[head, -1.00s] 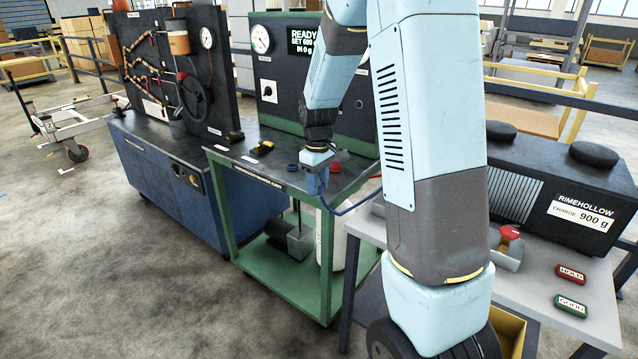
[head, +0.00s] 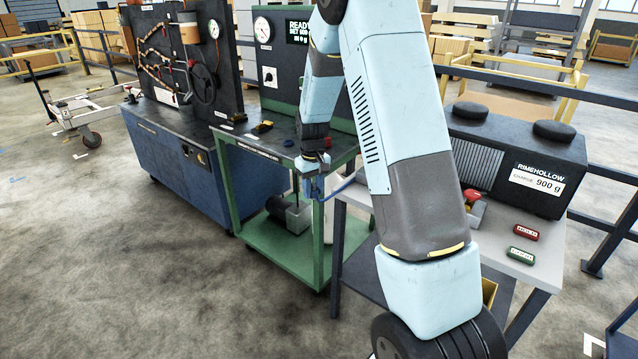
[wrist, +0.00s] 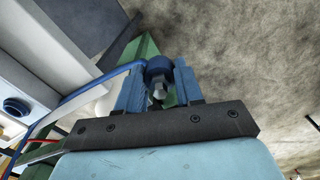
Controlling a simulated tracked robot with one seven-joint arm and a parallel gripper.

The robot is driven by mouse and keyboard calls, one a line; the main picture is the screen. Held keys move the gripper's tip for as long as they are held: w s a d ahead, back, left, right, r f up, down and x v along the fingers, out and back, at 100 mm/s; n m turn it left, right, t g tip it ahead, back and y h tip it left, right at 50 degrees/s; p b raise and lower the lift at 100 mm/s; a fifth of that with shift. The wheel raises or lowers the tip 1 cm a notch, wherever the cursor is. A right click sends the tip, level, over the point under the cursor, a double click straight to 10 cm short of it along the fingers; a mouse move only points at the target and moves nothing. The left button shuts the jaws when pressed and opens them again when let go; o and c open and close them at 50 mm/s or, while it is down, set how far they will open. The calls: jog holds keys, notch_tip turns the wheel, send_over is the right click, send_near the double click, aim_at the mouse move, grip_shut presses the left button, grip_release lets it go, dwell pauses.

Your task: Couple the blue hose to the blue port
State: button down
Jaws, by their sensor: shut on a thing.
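My gripper (head: 313,187) hangs by the front right corner of the green trolley (head: 268,240). Its two blue fingers (wrist: 158,88) are shut on the blue hose's end fitting (wrist: 158,65), a blue collar with a pale metal tip. The blue hose (wrist: 80,97) bends off to the left in the wrist view. In the head view a short piece of the hose (head: 343,187) shows right of my gripper. A round blue fitting (wrist: 15,106) sits on a pale surface at the wrist view's left edge; I cannot tell whether it is the blue port.
A blue bench (head: 170,170) stands left of the trolley. Floor in front is clear.

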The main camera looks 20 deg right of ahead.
jog(key=w+f+m, duration=0.2)
jog(key=w+f, duration=0.2)
jog(key=f, duration=0.2)
jog(key=shift+w+a+f+m, duration=0.15)
jog(key=shift+a+f+m, duration=0.1)
jog(key=shift+f+m, duration=0.15)
